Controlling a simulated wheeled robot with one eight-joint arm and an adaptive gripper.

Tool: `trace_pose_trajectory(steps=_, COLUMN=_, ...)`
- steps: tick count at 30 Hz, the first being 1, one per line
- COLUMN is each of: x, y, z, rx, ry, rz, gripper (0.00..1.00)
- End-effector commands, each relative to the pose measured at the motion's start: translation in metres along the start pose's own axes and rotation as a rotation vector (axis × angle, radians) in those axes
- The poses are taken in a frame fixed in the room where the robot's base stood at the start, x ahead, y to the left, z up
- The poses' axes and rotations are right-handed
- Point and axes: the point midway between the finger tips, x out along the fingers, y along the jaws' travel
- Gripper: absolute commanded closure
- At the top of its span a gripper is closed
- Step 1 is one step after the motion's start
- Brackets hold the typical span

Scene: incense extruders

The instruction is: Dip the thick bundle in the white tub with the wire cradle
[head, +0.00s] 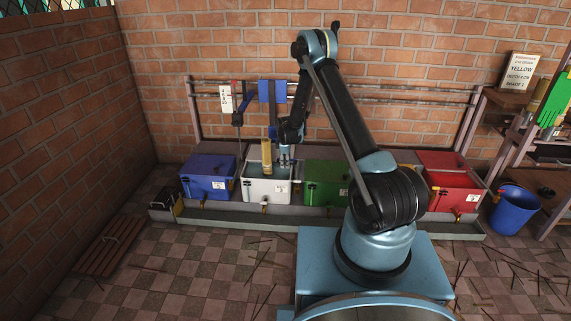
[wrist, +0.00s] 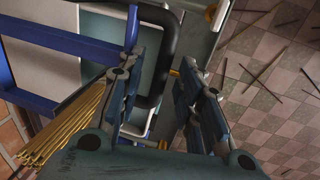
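The white tub (head: 264,192) stands second from the left in the row and holds teal liquid. A thick tan bundle (head: 267,154) is upright over its opening, below a blue holder (head: 271,91). In the wrist view the bundle's golden sticks (wrist: 66,126) show at the left, outside my fingers. My gripper (head: 285,156) points down just right of the bundle, at the tub. Its fingers (wrist: 161,62) are apart with no bundle between them. A black loop (wrist: 168,55) lies beyond the fingers. I cannot make out the wire cradle for certain.
A blue tub (head: 207,180) stands left of the white one; a green tub (head: 322,185) and a red tub (head: 452,188) stand right. A rail (head: 358,91) runs behind. A blue bucket (head: 514,207) is at far right. Loose sticks litter the floor.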

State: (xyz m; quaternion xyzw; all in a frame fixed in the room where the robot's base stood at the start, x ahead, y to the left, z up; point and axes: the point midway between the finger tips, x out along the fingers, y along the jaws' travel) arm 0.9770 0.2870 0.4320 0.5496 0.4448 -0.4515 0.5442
Motion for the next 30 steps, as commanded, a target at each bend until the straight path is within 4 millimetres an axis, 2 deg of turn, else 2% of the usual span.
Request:
trace_pose_trajectory(steps=5, x=-0.002, y=-0.001, z=0.000, rx=0.000, ry=0.000, rz=-0.001, gripper=0.67)
trace_pose_trajectory(steps=10, x=-0.016, y=-0.001, z=0.000, rx=-0.001, ry=0.000, rz=-0.002, gripper=0.67)
trace_pose_trajectory(steps=24, x=-0.089, y=0.000, z=0.000, rx=-0.001, ry=0.000, rz=-0.002, gripper=0.67)
trace_pose_trajectory(steps=30, x=-0.110, y=0.000, z=0.000, rx=0.000, ry=0.000, rz=-0.001, gripper=0.67)
